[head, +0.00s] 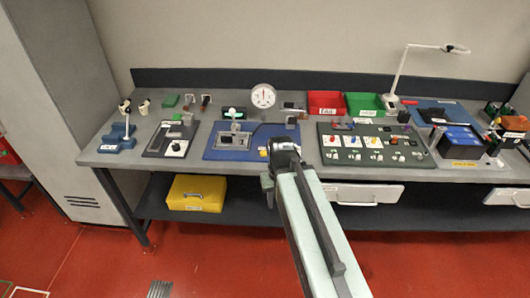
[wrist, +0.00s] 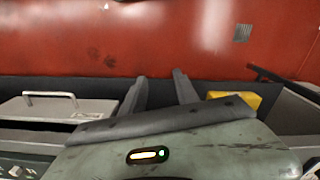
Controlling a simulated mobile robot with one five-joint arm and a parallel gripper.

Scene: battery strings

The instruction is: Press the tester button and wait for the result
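A blue board (head: 213,153) on the bench carries a grey fixture (head: 234,140), taken to be the tester. A small yellow knob (head: 263,152), possibly its button, sits at the board's right side, close to my arm's end. A round white dial gauge (head: 263,96) stands behind the board; its reading is too small to tell. My gripper (head: 270,165) is at the bench's front edge, right of the knob, its fingers mostly hidden by my arm. In the wrist view my gripper (wrist: 160,85) has two dark fingers apart with nothing between them.
A dark panel (head: 350,156) with coloured knobs lies right of my arm. Red (head: 326,103) and green (head: 364,103) bins stand at the back. A lamp (head: 398,72) rises behind. A yellow case (head: 197,193) is on the lower shelf. A drawer (head: 362,194) sticks out under the bench.

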